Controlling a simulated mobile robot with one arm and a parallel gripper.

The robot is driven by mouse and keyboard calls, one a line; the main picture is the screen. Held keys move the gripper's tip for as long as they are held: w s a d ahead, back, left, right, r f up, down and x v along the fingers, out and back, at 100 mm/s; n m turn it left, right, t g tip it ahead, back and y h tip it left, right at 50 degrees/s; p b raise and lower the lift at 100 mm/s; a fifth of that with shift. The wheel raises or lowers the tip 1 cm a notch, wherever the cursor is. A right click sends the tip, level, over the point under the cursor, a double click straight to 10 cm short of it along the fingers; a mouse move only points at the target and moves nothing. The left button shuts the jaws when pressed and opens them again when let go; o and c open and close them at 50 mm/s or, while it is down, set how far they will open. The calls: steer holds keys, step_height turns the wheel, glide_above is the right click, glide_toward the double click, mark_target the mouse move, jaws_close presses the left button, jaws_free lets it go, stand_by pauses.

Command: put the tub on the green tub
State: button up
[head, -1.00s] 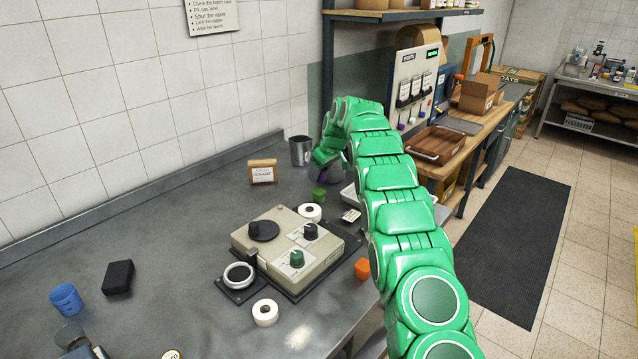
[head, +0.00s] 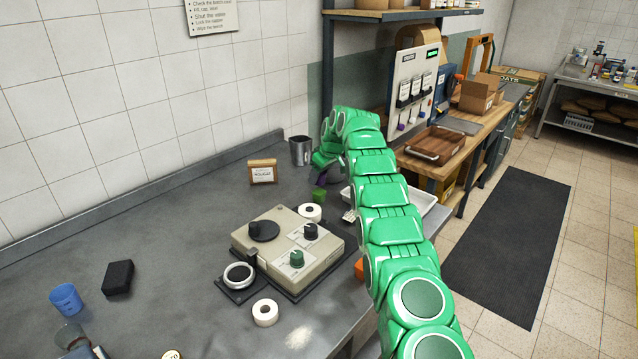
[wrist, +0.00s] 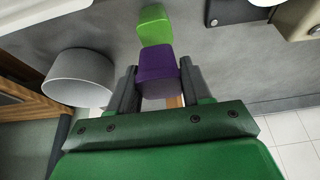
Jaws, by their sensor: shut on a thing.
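A purple tub (wrist: 158,66) sits between the two fingers of my gripper (wrist: 158,88) in the wrist view. My gripper is shut on it. A green tub (wrist: 154,26) shows just beyond the purple tub in the wrist view, and the two overlap in the picture. In the head view the green tub (head: 319,194) stands on the grey bench. A little of the purple tub (head: 322,181) shows just behind the green tub, under my arm. I cannot tell the gap between the tubs.
A metal cup (head: 300,151) stands behind the gripper, near a small labelled box (head: 263,172). A white tape roll (head: 310,212) and a beige machine (head: 290,250) are in front. An orange tub (head: 359,268) is partly hidden by my arm.

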mark_target(319, 182)
steer(key=shift+f, duration=0.15)
steer(key=shift+f, duration=1.45)
steer(key=o, duration=1.1)
steer(key=shift+f, duration=0.1)
steer(key=shift+c, duration=0.2)
steer(key=v, duration=1.2)
steer(key=shift+r, duration=0.25)
